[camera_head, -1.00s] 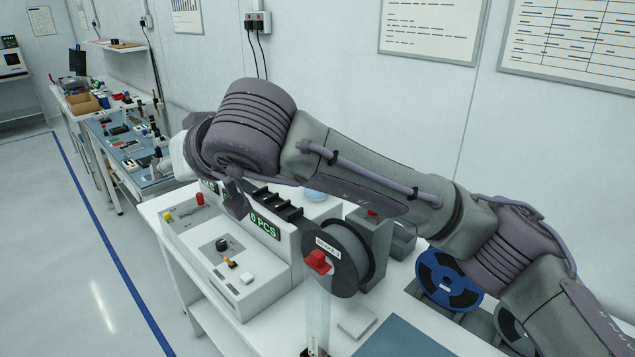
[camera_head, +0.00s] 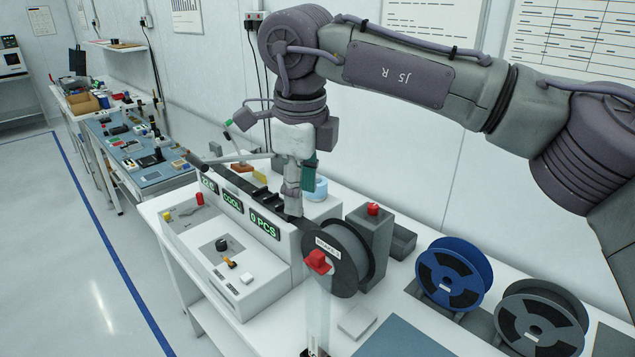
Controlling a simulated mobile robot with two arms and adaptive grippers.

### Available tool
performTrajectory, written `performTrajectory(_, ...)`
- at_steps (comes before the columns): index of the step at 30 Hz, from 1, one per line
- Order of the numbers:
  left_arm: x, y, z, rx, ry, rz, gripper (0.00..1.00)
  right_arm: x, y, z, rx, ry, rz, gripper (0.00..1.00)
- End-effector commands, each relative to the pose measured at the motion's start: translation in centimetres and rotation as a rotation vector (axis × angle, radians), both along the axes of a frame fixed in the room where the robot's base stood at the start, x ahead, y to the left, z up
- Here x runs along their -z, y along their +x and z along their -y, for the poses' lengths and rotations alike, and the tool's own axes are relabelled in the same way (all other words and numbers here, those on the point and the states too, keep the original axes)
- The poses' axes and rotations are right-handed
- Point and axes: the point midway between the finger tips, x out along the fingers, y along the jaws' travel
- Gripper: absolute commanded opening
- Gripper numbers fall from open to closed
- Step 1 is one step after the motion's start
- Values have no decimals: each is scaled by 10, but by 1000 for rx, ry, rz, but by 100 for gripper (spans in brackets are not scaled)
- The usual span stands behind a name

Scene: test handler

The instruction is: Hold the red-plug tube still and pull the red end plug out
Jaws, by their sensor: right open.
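The red end plug (camera_head: 318,262) sits on the top end of a clear, upright tube (camera_head: 318,312) in front of the machine. The tube's lower end is at the bottom edge of the picture. My right gripper (camera_head: 298,190) hangs down, open, above the machine's far right top, behind the dark reel. It is up and to the left of the red plug, apart from it, and its fingertips are hard to make out. My left gripper is not in view.
The white machine (camera_head: 235,285) with lit displays stands to the left of the tube. A dark reel (camera_head: 352,262) is close behind the plug. A grey box with a red button (camera_head: 373,209) and a blue reel (camera_head: 440,275) stand to the right. A blue mat (camera_head: 408,340) is bare.

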Motion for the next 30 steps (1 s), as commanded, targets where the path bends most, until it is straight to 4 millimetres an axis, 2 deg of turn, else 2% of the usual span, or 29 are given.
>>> performTrajectory(3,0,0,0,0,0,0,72,-8,-5,14,239,8,-70,48)
performTrajectory(6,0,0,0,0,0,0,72,-12,-8,20,369,8,-109,48)
performTrajectory(12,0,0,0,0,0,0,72,-7,-11,25,459,6,-135,48)
performTrajectory(17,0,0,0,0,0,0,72,16,-11,25,459,6,-137,48)
performTrajectory(24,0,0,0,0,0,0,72,63,-11,25,458,6,-136,48)
performTrajectory(30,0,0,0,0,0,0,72,92,-11,24,458,8,-134,48)
